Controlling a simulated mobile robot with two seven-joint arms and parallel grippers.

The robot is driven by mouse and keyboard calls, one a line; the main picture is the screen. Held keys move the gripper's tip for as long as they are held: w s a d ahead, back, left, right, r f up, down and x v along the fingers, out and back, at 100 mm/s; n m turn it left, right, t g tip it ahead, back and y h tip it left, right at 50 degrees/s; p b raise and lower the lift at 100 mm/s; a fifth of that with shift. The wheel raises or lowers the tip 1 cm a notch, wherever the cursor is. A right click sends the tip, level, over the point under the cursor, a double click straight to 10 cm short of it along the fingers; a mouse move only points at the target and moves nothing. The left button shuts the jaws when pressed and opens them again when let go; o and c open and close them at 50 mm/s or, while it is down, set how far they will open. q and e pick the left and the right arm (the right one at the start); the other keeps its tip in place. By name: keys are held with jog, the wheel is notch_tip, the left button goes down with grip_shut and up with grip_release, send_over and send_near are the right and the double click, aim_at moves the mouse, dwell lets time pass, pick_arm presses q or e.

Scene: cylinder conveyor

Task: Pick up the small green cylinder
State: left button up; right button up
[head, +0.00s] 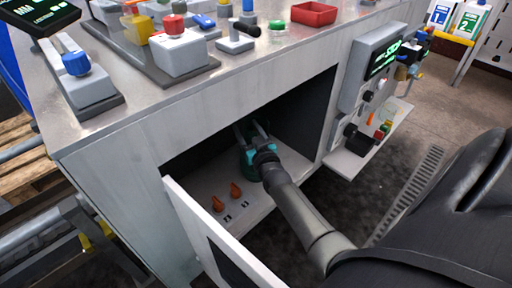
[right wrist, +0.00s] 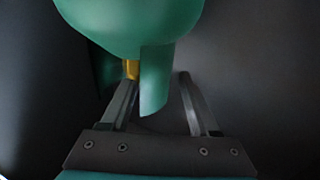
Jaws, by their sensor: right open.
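A green cylinder (head: 247,166) stands inside the open compartment of the workbench, partly hidden by my right gripper and arm. In the right wrist view a large, rounded green body (right wrist: 130,25) fills the top, with a narrow green part hanging down between the fingers. My right gripper (head: 251,129) reaches into the compartment. Its two fingers are apart, one on each side of the narrow green part, in the right wrist view (right wrist: 160,82). I cannot tell whether either finger touches it. My left gripper is not in view.
The compartment's white door (head: 212,238) hangs open at the front. Orange knobs (head: 218,203) are near the opening. A control panel (head: 374,72) and a small shelf (head: 352,165) jut out at the right. The bench top (head: 245,62) holds several fixtures and a red tray (head: 314,13).

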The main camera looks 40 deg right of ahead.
grip_shut()
dwell(0.3)
dwell(0.9)
jog(key=shift+w+r, duration=0.1)
jog(key=shift+r, duration=0.2)
